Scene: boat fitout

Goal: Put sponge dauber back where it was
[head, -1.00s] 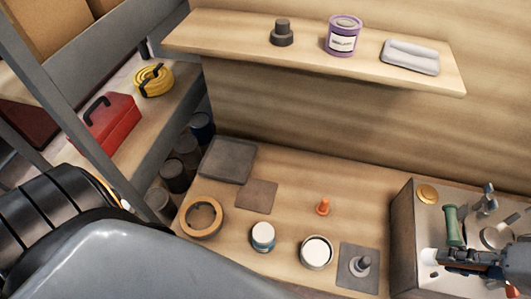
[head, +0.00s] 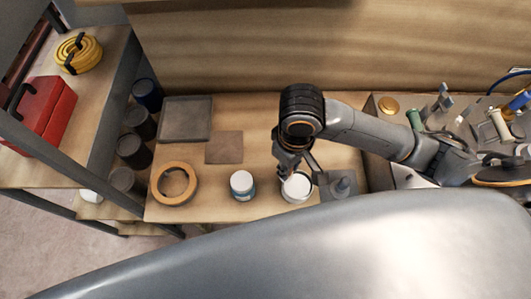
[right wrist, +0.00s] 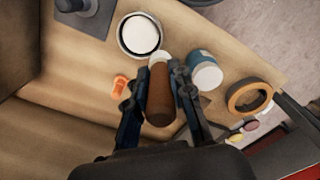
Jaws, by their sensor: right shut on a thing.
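My right gripper (head: 285,172) hangs over the bench just left of the white-topped pot (head: 297,187). In the right wrist view the fingers (right wrist: 160,95) are shut on a brown, rounded handle with a pale end, which I take to be the sponge dauber (right wrist: 159,93). Its pale end points toward the pot (right wrist: 139,36); I cannot tell whether they touch. In the head view my gripper mostly hides the dauber. My left gripper is not in view.
A blue-and-white jar (head: 242,185), a tan ring (head: 174,184), a dark tray (head: 186,119), a brown square (head: 224,147) and a grey plate with a peg (head: 341,187) sit on the bench. A small orange piece (right wrist: 120,86) lies beside the gripper. A raised box top (head: 395,176) adjoins at right.

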